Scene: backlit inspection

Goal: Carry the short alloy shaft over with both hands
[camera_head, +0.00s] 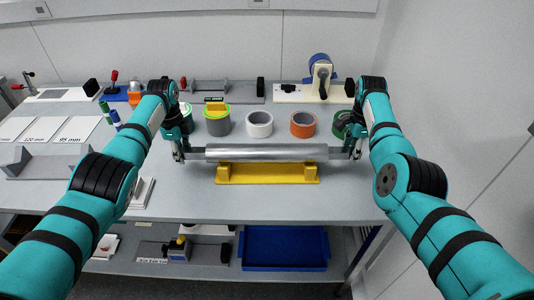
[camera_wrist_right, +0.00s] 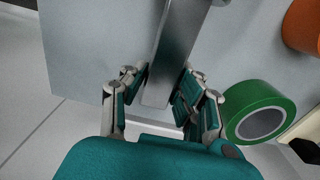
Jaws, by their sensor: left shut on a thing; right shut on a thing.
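The alloy shaft (camera_head: 266,152) is a silver bar with a thick middle and thinner ends, lying level across the head view. My left gripper (camera_head: 180,152) is shut on its left end, and my right gripper (camera_head: 354,150) on its right end. In the right wrist view, the shaft's end (camera_wrist_right: 168,75) runs between the fingers of my right gripper (camera_wrist_right: 163,88). A yellow cradle (camera_head: 266,174) with two posts is on the table just below the shaft in the picture. I cannot tell whether the shaft touches it.
A grey grooved block (camera_head: 45,168) is at the left of the table (camera_head: 190,200). Tape rolls, including white (camera_head: 259,124), orange (camera_head: 303,124) and green (camera_wrist_right: 258,112), stand behind the shaft. A blue bin (camera_head: 284,248) sits on the lower shelf. The table's front strip is mostly clear.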

